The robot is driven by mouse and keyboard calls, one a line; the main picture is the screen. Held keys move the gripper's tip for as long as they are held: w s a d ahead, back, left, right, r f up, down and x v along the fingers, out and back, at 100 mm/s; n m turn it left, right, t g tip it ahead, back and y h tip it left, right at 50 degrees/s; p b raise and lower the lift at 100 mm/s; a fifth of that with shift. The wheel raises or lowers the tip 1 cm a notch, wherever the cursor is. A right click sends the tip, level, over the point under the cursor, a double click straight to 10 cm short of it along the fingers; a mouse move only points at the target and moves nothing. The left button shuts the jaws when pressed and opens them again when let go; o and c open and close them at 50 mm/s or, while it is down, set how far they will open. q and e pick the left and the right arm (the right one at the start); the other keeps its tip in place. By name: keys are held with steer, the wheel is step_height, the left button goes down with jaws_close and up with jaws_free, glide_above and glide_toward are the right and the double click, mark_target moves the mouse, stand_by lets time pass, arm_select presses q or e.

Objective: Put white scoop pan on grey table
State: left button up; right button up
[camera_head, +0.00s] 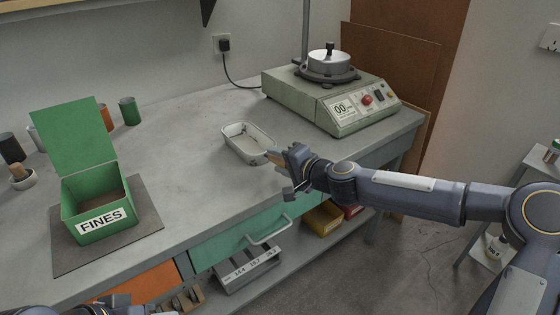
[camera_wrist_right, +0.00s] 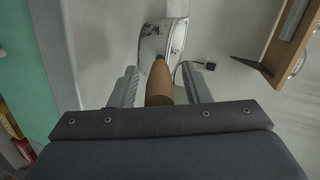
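The white scoop pan (camera_head: 248,146) is a shallow white pan with dark marks inside, lying on the grey table (camera_head: 180,160) near its front edge. Its wooden handle points towards my right gripper (camera_head: 286,167). In the right wrist view the pan (camera_wrist_right: 161,38) is ahead and its brown handle (camera_wrist_right: 159,88) lies between the two fingers of the right gripper (camera_wrist_right: 160,86). Gaps show on both sides of the handle, so the gripper looks open around it. My left gripper (camera_head: 105,306) is only partly seen at the bottom left edge; its fingers cannot be made out.
A pale green machine (camera_head: 330,98) with a display stands at the back right. A green box (camera_head: 98,205) labelled FINES, lid open, stands on a dark mat (camera_head: 150,222) at left. Small jars stand at the back left. The table middle is clear. A green drawer (camera_head: 225,242) is below.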

steer(key=shift+r, duration=0.15)
steer(key=shift+s+d, duration=0.15)
steer(key=v, duration=1.1)
steer(key=shift+s+d+r, duration=0.15)
steer(key=shift+s, duration=0.05)
steer(key=s+f+n+g+h, duration=0.25)
steer(key=s+f+n, duration=0.25)
steer(key=s, duration=0.3)
steer(key=s+d+f+g+h, duration=0.1)
steer(key=s+d, duration=0.5)
steer(key=s, duration=0.4)
steer(key=s+d+f+n+g+h, duration=0.1)
steer(key=s+d+f+g+h, duration=0.1)
steer(key=s+d, duration=0.4)
steer(key=s, duration=0.5)
steer(key=shift+d+f, duration=0.2)
steer(key=shift+d, duration=0.05)
